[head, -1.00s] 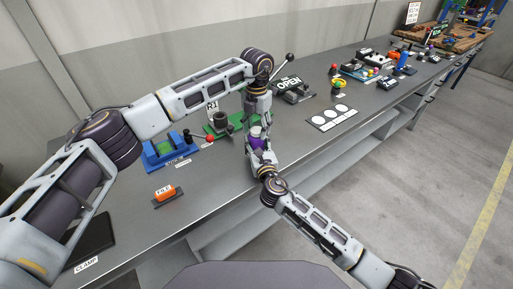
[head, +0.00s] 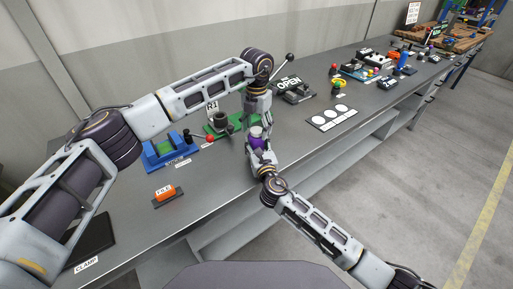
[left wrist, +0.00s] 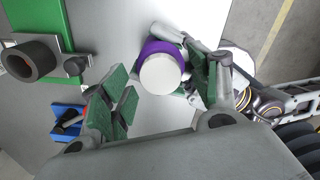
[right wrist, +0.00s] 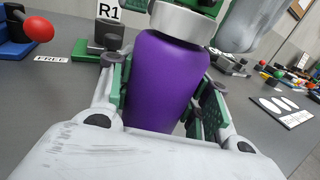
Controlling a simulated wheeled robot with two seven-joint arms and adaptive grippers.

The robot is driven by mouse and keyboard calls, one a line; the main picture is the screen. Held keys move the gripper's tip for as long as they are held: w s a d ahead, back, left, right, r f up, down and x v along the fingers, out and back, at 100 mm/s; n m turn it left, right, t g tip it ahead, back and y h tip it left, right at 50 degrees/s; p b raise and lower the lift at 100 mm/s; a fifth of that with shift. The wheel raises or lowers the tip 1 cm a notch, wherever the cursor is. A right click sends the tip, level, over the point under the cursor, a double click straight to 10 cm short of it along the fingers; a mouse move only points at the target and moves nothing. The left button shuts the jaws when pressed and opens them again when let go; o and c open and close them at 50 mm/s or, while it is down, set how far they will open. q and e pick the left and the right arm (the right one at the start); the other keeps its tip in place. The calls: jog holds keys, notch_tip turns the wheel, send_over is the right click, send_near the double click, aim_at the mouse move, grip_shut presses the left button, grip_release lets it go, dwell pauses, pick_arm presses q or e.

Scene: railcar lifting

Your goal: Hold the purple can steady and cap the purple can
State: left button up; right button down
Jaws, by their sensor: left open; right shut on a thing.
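The purple can (head: 258,143) stands upright in my right gripper (right wrist: 160,100), with a finger on each side of its body. A white cap (right wrist: 180,22) sits on top of the can. I cannot tell whether it is fully seated. In the left wrist view the round white cap (left wrist: 160,74) shows from above, with the can's purple shoulder (left wrist: 152,48) around part of it. My left gripper (head: 259,123) is open just above the can, pointing down, with its green-padded fingers on either side of the cap and apart from each other.
A green fixture with a grey cup (head: 219,121) and the R1 sign stands behind the can. A blue vise (head: 168,152) and a red-knobbed lever are to the left. A white-circled plate (head: 334,118) lies right. The bench front is mostly clear.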

pick_arm(q)
jog(key=shift+r, duration=0.15)
notch_tip(320, 180, up, 12)
dwell(0.7)
pick_arm(e)
jog(key=c, duration=0.6)
grip_release()
jog(key=shift+s, duration=0.1)
jog(key=shift+v, duration=5.85)
pick_arm(q)
notch_tip(320, 180, up, 9)
jog(key=p, duration=0.9)
pick_arm(e)
notch_tip(320, 180, up, 9)
